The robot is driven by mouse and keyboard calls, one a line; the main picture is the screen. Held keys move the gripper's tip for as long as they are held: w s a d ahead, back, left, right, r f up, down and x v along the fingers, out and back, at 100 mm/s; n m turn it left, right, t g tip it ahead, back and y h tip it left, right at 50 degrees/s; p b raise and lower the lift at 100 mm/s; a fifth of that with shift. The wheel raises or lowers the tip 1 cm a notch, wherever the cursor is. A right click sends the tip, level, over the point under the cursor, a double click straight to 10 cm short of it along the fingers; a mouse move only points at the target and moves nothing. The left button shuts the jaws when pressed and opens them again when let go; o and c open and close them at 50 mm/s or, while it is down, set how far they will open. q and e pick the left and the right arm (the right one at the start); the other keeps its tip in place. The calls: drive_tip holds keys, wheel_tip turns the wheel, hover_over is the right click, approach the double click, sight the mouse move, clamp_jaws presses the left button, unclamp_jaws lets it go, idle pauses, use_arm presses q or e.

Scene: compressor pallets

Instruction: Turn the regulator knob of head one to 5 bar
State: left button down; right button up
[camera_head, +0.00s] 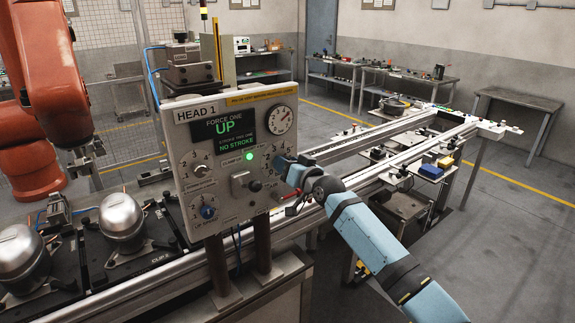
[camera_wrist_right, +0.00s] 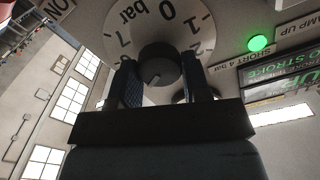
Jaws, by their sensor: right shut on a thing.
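The grey HEAD 1 panel (camera_head: 222,206) stands upright on two posts in the head view. My right gripper (camera_head: 284,178) is at the panel's right side and hides most of the regulator dial there. In the right wrist view, the dark round regulator knob (camera_wrist_right: 160,62) sits between the two fingers of my right gripper (camera_wrist_right: 163,85), which is shut on it. The dial (camera_wrist_right: 187,22) around it reads "0 bar", with 1, 2 and 7 legible. A pale pointer mark shows on the knob; its reading is unclear. My left gripper is not in view.
A round gauge (camera_head: 281,119) is at the panel's upper right; its reading is too small to tell. A green lamp (camera_head: 249,156) is lit, and the display (camera_head: 223,128) reads UP and NO STROKE.

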drive_tip(key=o, duration=0.9)
drive_tip(key=shift+s, duration=0.1)
drive_tip(key=b+v, duration=0.1)
drive_tip(key=v, duration=1.2)
drive_tip(key=shift+s+d, duration=0.25)
